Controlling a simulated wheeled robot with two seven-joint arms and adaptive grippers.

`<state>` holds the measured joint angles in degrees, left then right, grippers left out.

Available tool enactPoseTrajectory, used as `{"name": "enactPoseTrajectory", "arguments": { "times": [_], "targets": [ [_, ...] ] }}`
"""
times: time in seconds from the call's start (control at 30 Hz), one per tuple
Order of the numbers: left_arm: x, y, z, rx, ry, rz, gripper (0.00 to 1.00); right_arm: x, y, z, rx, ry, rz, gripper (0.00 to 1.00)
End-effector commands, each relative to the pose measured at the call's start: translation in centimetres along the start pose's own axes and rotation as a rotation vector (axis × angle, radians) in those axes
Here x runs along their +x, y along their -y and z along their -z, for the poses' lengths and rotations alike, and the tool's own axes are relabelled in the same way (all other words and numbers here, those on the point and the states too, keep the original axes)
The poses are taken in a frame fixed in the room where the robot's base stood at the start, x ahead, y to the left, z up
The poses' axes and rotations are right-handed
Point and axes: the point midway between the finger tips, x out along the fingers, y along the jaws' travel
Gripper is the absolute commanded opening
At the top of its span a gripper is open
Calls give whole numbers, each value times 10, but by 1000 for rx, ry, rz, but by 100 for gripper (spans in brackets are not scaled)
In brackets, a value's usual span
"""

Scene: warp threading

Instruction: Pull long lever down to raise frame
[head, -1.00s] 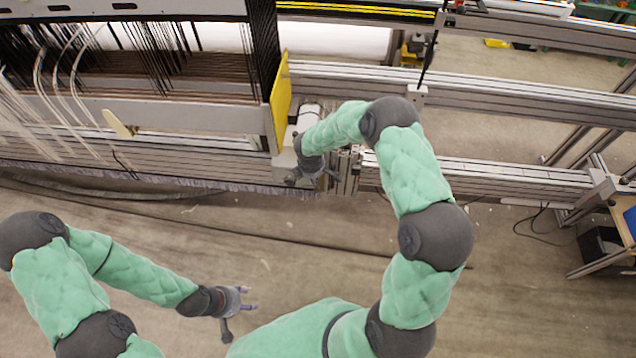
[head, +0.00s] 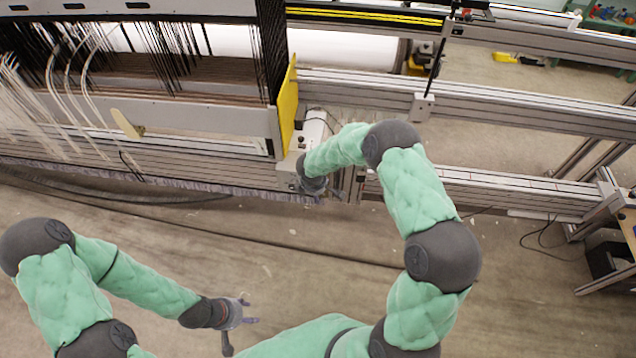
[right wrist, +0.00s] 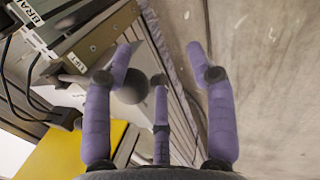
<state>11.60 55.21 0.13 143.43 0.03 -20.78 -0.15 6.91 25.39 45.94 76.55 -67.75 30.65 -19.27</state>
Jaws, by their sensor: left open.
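My right gripper (right wrist: 165,75) has its purple fingers spread apart in the right wrist view. A dark round knob (right wrist: 132,92) shows between its left and middle fingers, partly covered by them; I cannot tell whether they touch. A small label reading "LIFT" (right wrist: 76,63) is on the box near the knob. The lever's shaft is not clear in either view. In the head view my right wrist is at the grey box (head: 313,130) beside the yellow plate, and its fingers are mostly hidden. My left gripper (head: 250,311) is open and empty over the floor.
The yellow plate (head: 287,108) stands at the loom's end, close to my right forearm, and also shows in the right wrist view (right wrist: 60,153). Aluminium rails (head: 500,105) run to the right. Dark cables (right wrist: 25,105) hang near the box. The floor (head: 180,250) in front is mostly clear.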

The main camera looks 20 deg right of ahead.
Motion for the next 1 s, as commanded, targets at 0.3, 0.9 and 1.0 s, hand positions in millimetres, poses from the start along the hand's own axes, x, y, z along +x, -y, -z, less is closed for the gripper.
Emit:
{"name": "enactPoseTrajectory", "arguments": {
  "times": [0.3,0.9,1.0],
  "targets": [
    [0,0,0,0,0,0,50,-6,-10,-3,5,2,-18,56],
    [-1,0,0,0,0,0,50,-99,-9,-1,4,-1,-20,56],
    [-1,0,0,0,0,0,50,-112,-9,-1,5,0,-20,56]
  ]
}}
